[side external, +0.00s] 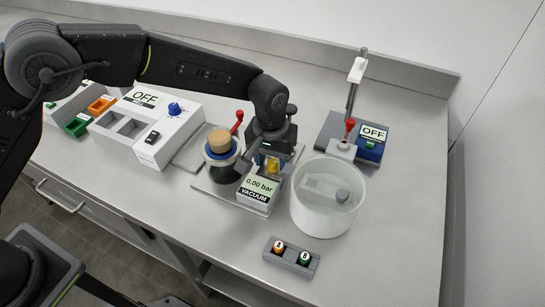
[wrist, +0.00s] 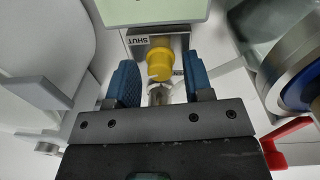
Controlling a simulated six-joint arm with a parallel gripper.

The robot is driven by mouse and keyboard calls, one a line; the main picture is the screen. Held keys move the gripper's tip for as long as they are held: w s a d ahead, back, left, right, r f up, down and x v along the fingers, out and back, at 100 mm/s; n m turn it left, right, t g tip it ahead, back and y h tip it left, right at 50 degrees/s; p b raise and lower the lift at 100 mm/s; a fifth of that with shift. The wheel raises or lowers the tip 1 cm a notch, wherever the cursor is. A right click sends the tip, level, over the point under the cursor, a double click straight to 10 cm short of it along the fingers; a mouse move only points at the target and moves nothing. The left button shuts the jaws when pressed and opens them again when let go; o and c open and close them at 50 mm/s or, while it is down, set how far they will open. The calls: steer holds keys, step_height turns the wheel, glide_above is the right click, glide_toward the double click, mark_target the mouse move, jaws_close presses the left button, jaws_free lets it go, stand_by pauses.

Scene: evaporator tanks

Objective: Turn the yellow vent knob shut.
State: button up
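The yellow vent knob (wrist: 160,60) sits on a small metal block with a "SHUT" label in the wrist view; another label is partly hidden by the knob. The knob also shows in the side view (side external: 272,166), behind the vacuum display. My gripper (wrist: 159,78) is open, with one blue-padded finger on each side of the knob and a visible gap to each. It points down over the knob in the side view (side external: 262,160). I cannot tell how deep the fingertips reach along the knob.
The vacuum display (side external: 259,188) reads 0.00 bar. A vessel with a blue rim and cork-coloured lid (side external: 220,143) and a red-handled lever (side external: 237,122) stand left. A clear round tank (side external: 325,212) stands close on the right. A two-button grey box (side external: 291,257) lies in front.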

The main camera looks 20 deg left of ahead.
mark_target(271, 160)
steer(key=c, duration=0.8)
steer(key=shift+m, duration=0.7)
steer(key=o, duration=0.9)
step_height(271, 160, up, 14)
steer(key=shift+a, duration=0.2)
steer(key=shift+f, duration=0.1)
